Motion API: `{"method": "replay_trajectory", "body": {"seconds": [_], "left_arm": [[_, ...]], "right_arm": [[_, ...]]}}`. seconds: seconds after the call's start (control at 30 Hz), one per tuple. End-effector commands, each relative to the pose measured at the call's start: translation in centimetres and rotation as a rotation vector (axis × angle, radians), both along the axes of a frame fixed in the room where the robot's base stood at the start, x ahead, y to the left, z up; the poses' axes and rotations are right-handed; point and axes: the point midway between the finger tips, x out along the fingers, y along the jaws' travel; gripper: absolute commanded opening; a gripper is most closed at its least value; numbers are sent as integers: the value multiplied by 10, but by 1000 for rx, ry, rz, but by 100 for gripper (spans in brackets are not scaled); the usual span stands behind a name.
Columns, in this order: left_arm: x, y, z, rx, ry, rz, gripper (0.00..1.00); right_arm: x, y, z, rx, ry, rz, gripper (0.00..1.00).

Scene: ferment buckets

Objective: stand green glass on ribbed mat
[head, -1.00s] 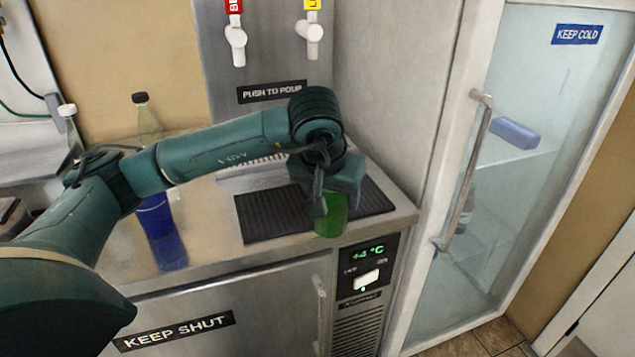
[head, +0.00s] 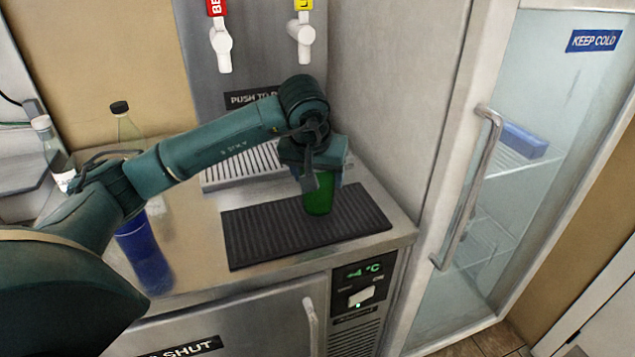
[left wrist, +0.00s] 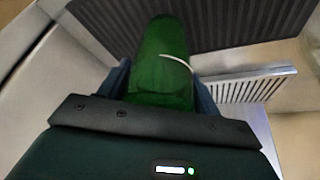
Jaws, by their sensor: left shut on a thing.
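The green glass (head: 318,199) is upright over the black ribbed mat (head: 262,232) in the head view. My left gripper (head: 321,180) is shut on the glass from above. The glass's base looks to be at or just above the mat; I cannot tell if it touches. In the left wrist view the green glass (left wrist: 163,75) lies between the fingers, with the ribbed mat (left wrist: 225,22) beyond it. My right gripper is in neither view.
A blue glass (head: 145,258) stands at the counter's left, near my left arm. Bottles (head: 128,128) stand behind. A silver drip grate (head: 245,166) lies behind the mat, below two taps (head: 305,40). A glass-door fridge (head: 520,190) is at right.

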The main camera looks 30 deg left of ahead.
Motion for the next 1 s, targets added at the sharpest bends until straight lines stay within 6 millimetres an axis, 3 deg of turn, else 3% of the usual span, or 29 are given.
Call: {"method": "replay_trajectory", "body": {"seconds": [0.13,0.5,0.53,0.77,1.0], "left_arm": [[0,0,-19,0,1,0,23],[0,0,-25,-1,-2,1,23],[0,0,-25,0,1,0,65],[0,0,-24,0,1,0,84],[0,0,-24,0,1,0,85]], "right_arm": [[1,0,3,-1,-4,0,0],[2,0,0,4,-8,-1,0],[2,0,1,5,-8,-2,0],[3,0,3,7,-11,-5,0],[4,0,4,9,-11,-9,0]]}}
